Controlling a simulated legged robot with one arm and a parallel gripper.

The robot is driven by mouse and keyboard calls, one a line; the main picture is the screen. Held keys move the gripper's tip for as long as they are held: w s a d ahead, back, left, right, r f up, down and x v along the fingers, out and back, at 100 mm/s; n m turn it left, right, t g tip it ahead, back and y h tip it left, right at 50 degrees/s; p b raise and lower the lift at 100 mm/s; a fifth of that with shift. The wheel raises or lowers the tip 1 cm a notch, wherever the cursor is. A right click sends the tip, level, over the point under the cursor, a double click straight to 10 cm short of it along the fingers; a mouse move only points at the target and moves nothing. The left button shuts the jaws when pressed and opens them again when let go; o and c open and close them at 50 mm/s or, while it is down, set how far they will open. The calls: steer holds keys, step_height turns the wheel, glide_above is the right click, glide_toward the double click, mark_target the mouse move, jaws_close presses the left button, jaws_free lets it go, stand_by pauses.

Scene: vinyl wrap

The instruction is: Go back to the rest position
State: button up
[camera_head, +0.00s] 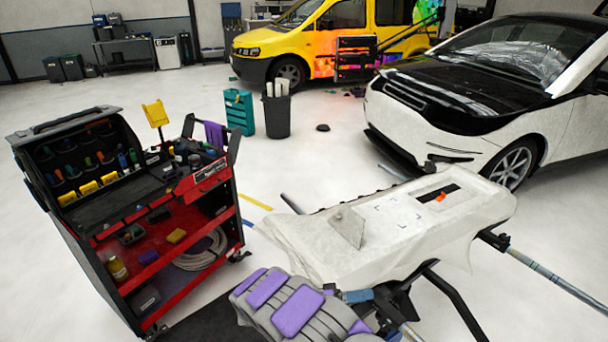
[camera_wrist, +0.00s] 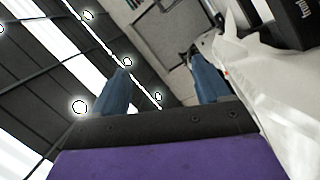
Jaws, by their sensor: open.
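My gripper (camera_wrist: 162,86) shows in the wrist view as two blue fingers set well apart, with nothing between them. It is open and tilted up toward the ceiling lights. In the head view my arm with purple pads lies at the bottom centre, and a blue finger of my gripper (camera_head: 357,296) shows at its end, near the front edge of the white-covered panel (camera_head: 388,240). The panel rests on a black stand. In the wrist view white sheet (camera_wrist: 285,110) fills the right side, beside the right finger. I cannot tell whether they touch.
A black and red tool cart (camera_head: 147,262) stands at left, close to my arm. A grey flap (camera_head: 347,226) and an orange-handled tool (camera_head: 440,197) are on the panel. A white and black car (camera_head: 478,95) stands at back right. Open floor lies behind the cart.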

steer(key=s+d+r+m+g+y, duration=0.1)
steer(key=s+d+r+g+y, duration=0.3)
steer(key=s+d+r, duration=0.35)
steer(key=s+d+r+m+g+y, duration=0.1)
steer(key=s+d+r+g+y, duration=0.25)
steer(key=s+r, duration=0.6)
steer(key=s+a+r+n+t+y, duration=0.1)
steer(key=s+a+n+t+y, duration=0.1)
steer(key=s+a+y, duration=0.3)
steer(key=s+a+r+n+t+y, duration=0.1)
steer(key=s+a+n+y, duration=0.3)
steer(key=s, duration=1)
steer(key=a+r+y, duration=0.1)
steer(key=a+y, duration=0.1)
steer(key=a, duration=0.1)
steer(key=shift+s+t, duration=0.3)
steer(key=shift+t, duration=0.05)
